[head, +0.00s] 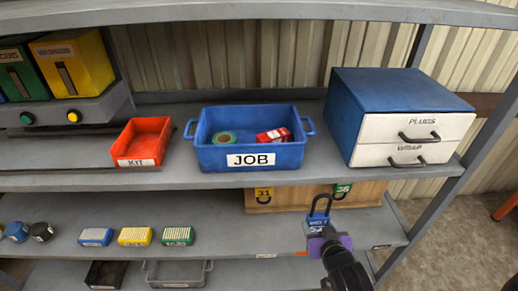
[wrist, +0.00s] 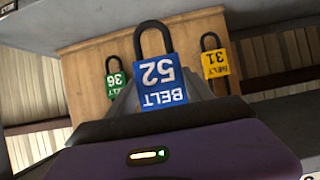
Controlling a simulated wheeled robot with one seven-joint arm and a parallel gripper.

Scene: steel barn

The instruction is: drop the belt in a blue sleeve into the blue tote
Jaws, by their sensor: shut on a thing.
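The belt in a blue sleeve (wrist: 160,82) is a black loop with a blue tag reading BELT 52. My gripper (head: 318,233) is shut on it and holds it upright in front of the lower shelf; the belt also shows in the head view (head: 318,217). The blue tote (head: 208,160), labelled JOB, stands on the shelf above, up and to the left of my gripper. A green roll (head: 224,138) and a red packet (head: 273,136) lie in the tote. The fingertips are partly hidden behind the blue sleeve in the wrist view.
Yellow belt 31 (wrist: 215,64) and green belt 36 (wrist: 116,83) hang on a wooden board (head: 295,200) below the tote's shelf. A red KIT tray (head: 140,158) stands left of the tote. A drawer cabinet (head: 400,105) stands right of it. The shelf edge (head: 240,180) overhangs.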

